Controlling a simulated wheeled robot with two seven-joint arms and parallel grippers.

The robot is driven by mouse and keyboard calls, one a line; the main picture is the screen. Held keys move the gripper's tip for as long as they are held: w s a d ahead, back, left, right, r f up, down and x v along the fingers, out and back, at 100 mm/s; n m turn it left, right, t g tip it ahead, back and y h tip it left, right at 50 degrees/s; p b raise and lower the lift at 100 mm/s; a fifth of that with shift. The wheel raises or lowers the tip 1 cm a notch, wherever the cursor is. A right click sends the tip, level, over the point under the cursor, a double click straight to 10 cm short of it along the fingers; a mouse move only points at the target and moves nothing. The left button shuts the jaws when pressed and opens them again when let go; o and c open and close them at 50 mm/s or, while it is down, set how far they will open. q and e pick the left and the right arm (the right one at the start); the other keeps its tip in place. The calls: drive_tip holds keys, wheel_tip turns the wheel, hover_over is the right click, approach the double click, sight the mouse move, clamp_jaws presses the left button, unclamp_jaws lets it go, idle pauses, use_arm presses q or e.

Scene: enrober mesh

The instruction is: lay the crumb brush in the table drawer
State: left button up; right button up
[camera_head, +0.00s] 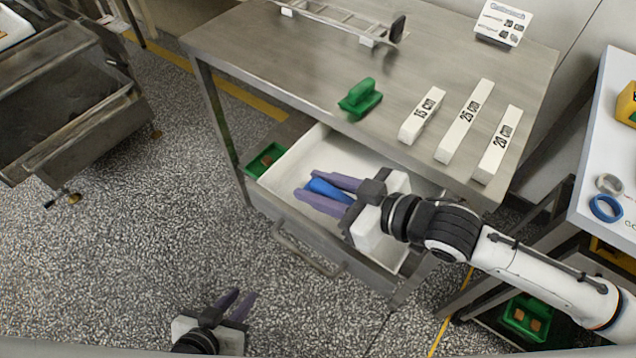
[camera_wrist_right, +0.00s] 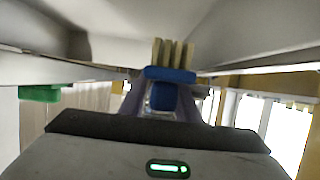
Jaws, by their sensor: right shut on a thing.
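The crumb brush (camera_head: 328,189) is blue, and my right gripper (camera_head: 316,190) is shut on it inside the outline of the open table drawer (camera_head: 272,180). In the right wrist view the brush (camera_wrist_right: 170,76) shows a blue body with pale bristles pointing away from the gripper, between the purple fingers. In the head view the gripper hides part of the brush, and I cannot tell whether it touches the drawer floor. The drawer is pulled out below the steel tabletop and has a white inside. My left gripper (camera_head: 233,303) is open and empty over the floor at the bottom.
The steel table (camera_head: 270,55) carries a green tool (camera_head: 360,98), white length blocks (camera_head: 463,121), a rack (camera_head: 340,20) and a card (camera_head: 502,22). The tabletop edge overhangs the drawer's back. A side table (camera_head: 590,150) stands right.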

drive_tip(key=shift+f, duration=0.25)
drive_tip(key=o, duration=1.1)
drive_tip(key=shift+r, duration=0.3)
drive_tip(key=v, duration=1.2)
drive_tip(key=shift+r, duration=0.2)
